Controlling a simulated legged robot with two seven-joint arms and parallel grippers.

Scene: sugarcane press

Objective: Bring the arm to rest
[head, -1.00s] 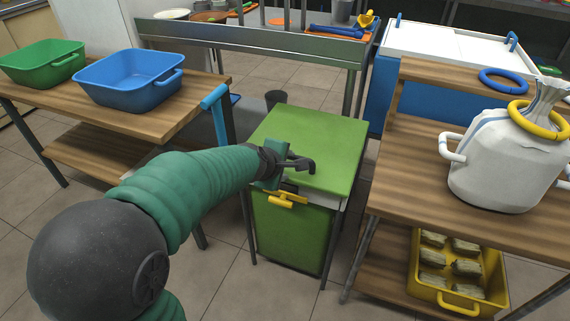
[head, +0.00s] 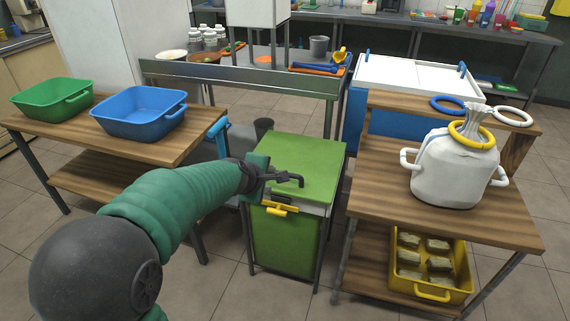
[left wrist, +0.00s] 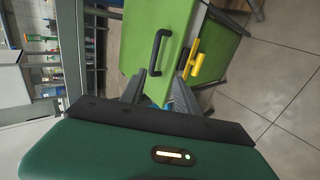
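My left arm comes in from the left, and its gripper (head: 268,177) is over the front left part of the green cabinet (head: 285,240). In the left wrist view the two dark fingers of the gripper (left wrist: 160,88) stand apart with nothing held between them. Beyond them are a black bar handle (left wrist: 158,50) on the green top and a yellow handle (left wrist: 193,60) at its edge. The yellow handle also shows on the cabinet front in the head view (head: 280,208). My right gripper is not in view.
A wooden table (head: 190,145) at the left holds green (head: 50,97) and blue (head: 140,112) tubs. Tiled floor is open in front.

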